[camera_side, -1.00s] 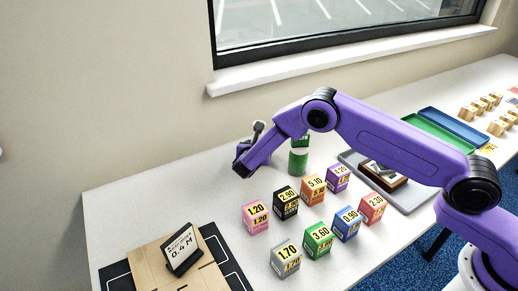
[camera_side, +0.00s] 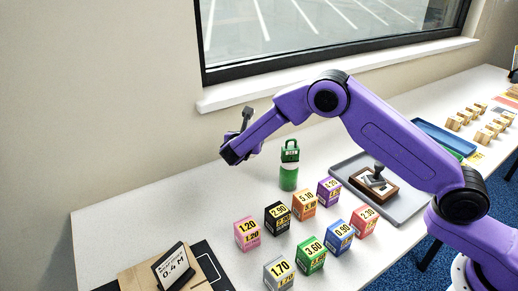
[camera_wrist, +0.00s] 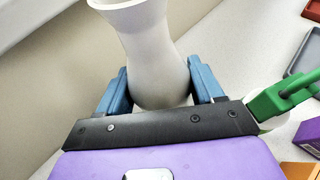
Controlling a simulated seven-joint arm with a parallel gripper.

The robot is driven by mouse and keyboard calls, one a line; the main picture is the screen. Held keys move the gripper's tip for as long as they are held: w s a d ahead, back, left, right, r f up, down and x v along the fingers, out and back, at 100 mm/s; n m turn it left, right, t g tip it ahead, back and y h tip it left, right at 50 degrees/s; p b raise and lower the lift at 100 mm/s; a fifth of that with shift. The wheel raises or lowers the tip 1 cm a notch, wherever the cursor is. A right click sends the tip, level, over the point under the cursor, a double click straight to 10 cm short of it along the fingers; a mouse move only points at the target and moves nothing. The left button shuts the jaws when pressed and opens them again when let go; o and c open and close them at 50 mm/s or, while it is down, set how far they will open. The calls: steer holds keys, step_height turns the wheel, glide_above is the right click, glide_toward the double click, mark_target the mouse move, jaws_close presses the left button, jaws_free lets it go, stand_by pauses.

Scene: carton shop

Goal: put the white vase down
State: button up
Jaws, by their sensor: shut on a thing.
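The white vase (camera_wrist: 150,50) fills the upper middle of the wrist view. It has a flared rim and a narrower neck, and its lower body is between my gripper's blue fingers (camera_wrist: 159,88). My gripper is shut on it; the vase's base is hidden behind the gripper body. In the side view my gripper (camera_side: 235,152) is at the left end of the arm, over the back left of the table (camera_side: 150,222). I cannot make out the vase there.
A green padlock (camera_side: 290,152) sits on a green-and-white jar (camera_side: 288,178), right of my gripper. Several price-marked cubes stand in front, including a pink one (camera_side: 247,233). A sign (camera_side: 173,267) stands on a wooden board at front left. A grey tray (camera_side: 400,205) lies right.

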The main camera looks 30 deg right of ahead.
step_height(320, 180, up, 10)
steer(key=f, duration=0.1)
steer(key=s+d+m+g+h, duration=0.1)
steer(key=s+d, duration=0.3)
steer(key=d, duration=0.6)
steer(key=s+d+m, duration=0.1)
steer(key=s+d, duration=0.4)
steer(key=d, duration=0.5)
steer(key=s+d+g+h, duration=0.1)
steer(key=s+d, duration=0.3)
steer(key=d, duration=0.6)
steer(key=w+d+f, duration=0.1)
steer(key=w+f, duration=0.3)
steer(key=f, duration=0.1)
steer(key=w+d+f, duration=0.1)
steer(key=w+f, duration=0.3)
steer(key=f, duration=0.1)
steer(key=w+d+f, duration=0.2)
steer(key=w+f, duration=0.2)
steer(key=f, duration=0.1)
steer(key=shift+w, duration=0.4)
steer(key=shift+w+f, duration=0.1)
steer(key=shift+f, duration=1.45)
steer(key=shift+f, duration=0.1)
